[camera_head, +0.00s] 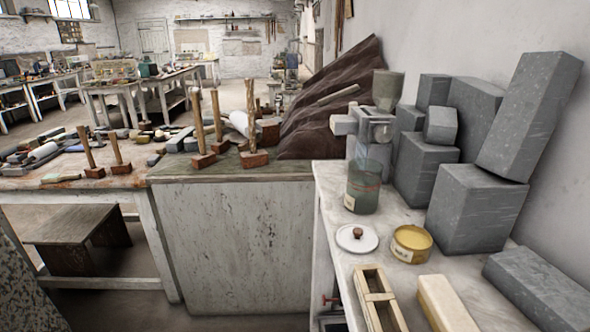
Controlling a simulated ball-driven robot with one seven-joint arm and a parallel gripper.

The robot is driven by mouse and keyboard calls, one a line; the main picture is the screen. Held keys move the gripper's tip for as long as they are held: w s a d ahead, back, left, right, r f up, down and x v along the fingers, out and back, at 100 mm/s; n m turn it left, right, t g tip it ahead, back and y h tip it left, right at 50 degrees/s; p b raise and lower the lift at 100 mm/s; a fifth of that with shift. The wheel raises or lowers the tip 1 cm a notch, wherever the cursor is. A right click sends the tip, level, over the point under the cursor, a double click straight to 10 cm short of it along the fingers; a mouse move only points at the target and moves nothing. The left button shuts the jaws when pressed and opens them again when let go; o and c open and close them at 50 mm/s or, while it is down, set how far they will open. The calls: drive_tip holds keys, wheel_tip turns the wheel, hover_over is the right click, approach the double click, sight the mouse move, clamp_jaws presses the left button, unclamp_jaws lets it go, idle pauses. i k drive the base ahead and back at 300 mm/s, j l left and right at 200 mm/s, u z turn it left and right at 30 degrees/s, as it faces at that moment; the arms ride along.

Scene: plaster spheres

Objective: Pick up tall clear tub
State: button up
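A tall clear tub (364,188) stands upright near the left edge of the pale bench on the right. It is see-through with a greenish tint and has a small pale label low on its left side. A thin reddish line shows across it. A grey device (376,118) with a cup-like top rises right behind the tub; I cannot tell whether they touch. My gripper is not in view.
On the pale bench (335,205), a white lid (357,238) with a brown knob and a yellow tin (411,244) lie in front of the tub. Grey stone blocks (478,208) stand to its right. A wooden frame (379,298) lies nearer. Mallets (253,158) stand on the left cabinet.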

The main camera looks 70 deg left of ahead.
sight(364, 175)
drive_tip(key=u, duration=1.5)
drive_tip(key=i+j+z, duration=0.2)
drive_tip(key=j, duration=0.2)
drive_tip(key=i+j+z, duration=0.15)
drive_tip(key=i+j, duration=0.15)
drive_tip(key=j, duration=0.1)
